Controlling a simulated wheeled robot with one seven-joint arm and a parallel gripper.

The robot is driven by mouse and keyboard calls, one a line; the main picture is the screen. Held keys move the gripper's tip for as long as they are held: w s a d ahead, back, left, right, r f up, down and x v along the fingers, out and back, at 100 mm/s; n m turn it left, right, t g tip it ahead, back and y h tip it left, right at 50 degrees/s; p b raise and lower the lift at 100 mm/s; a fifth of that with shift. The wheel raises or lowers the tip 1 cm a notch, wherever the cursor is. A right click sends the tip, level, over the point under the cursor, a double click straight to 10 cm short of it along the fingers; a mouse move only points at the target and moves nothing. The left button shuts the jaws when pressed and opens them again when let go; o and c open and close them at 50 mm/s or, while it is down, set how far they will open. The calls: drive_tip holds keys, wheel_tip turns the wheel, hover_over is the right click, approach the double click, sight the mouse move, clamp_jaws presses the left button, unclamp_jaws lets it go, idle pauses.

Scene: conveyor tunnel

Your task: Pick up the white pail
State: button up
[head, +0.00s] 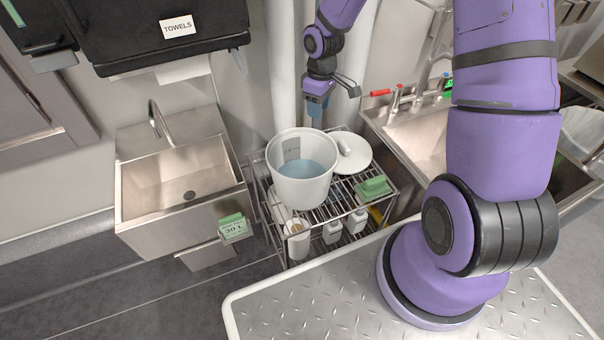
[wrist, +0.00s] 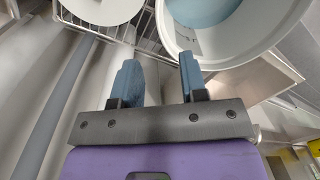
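The white pail (head: 301,190) stands upright on the top shelf of a wire rack and holds pale blue liquid. In the wrist view the pail (wrist: 250,52) fills the upper right, with its rim and inside showing. My gripper (head: 316,108) is just behind the pail's far rim in the head view. In the wrist view my gripper (wrist: 158,75) has its two blue fingers apart, with nothing between them. The right fingertip overlaps the pail's edge in the picture; I cannot tell whether they touch.
A round white lid (head: 352,156) and a green sponge-like block (head: 374,187) sit right of the pail on the wire rack (head: 341,205). White bottles (head: 332,232) stand below. Steel sinks flank the rack, left (head: 180,180) and right (head: 420,135). White pipes rise behind.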

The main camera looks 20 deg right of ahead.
sight(316, 133)
drive_tip(key=f, duration=0.6)
drive_tip(key=shift+s+a+f, duration=0.1)
drive_tip(key=shift+a+f, duration=0.05)
drive_tip(key=shift+a, duration=0.1)
drive_tip(key=shift+s+a+f, duration=0.1)
drive_tip(key=shift+s+f, duration=0.05)
drive_tip(key=shift+f, duration=1.25)
drive_tip(key=shift+s+a+f, duration=0.1)
drive_tip(key=shift+f, duration=1.25)
clamp_jaws()
